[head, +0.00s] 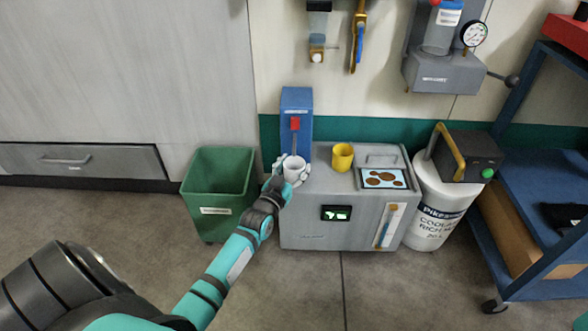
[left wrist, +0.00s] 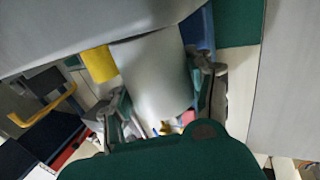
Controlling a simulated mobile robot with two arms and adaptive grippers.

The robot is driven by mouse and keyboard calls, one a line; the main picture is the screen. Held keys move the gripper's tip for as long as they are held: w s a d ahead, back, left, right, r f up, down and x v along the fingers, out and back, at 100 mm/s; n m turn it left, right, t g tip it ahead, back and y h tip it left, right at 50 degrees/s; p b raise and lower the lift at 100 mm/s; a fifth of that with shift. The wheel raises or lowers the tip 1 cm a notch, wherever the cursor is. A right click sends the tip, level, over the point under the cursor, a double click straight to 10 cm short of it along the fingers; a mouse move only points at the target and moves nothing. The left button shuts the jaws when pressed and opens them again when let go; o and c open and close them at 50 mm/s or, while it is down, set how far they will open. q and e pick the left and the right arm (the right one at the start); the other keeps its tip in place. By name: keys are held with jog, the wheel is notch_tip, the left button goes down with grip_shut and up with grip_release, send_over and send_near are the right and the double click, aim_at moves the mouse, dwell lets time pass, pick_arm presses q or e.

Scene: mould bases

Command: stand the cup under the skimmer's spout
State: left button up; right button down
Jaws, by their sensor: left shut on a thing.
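A white cup (head: 294,161) is in my left gripper (head: 291,170), whose fingers are shut around its sides. The cup looks upright, at the left front of the grey machine top. The blue skimmer (head: 297,101) stands just behind it, with a red part (head: 295,124) on its front above the cup. I cannot tell whether the cup touches the surface beneath it. In the left wrist view the cup (left wrist: 155,72) fills the space between the two fingers, and part of the blue skimmer (left wrist: 197,28) shows beside it. My right gripper is not in view.
A yellow cup (head: 342,157) stands on the grey machine (head: 301,222), right of the white cup. A panel with brown spots (head: 384,178) lies farther right. A green bin (head: 218,185) stands left, a white drum (head: 433,195) right.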

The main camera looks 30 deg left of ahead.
pick_arm(q)
jog(key=shift+f, duration=0.1)
jog(key=o, duration=1)
jog(key=shift+c, duration=0.2)
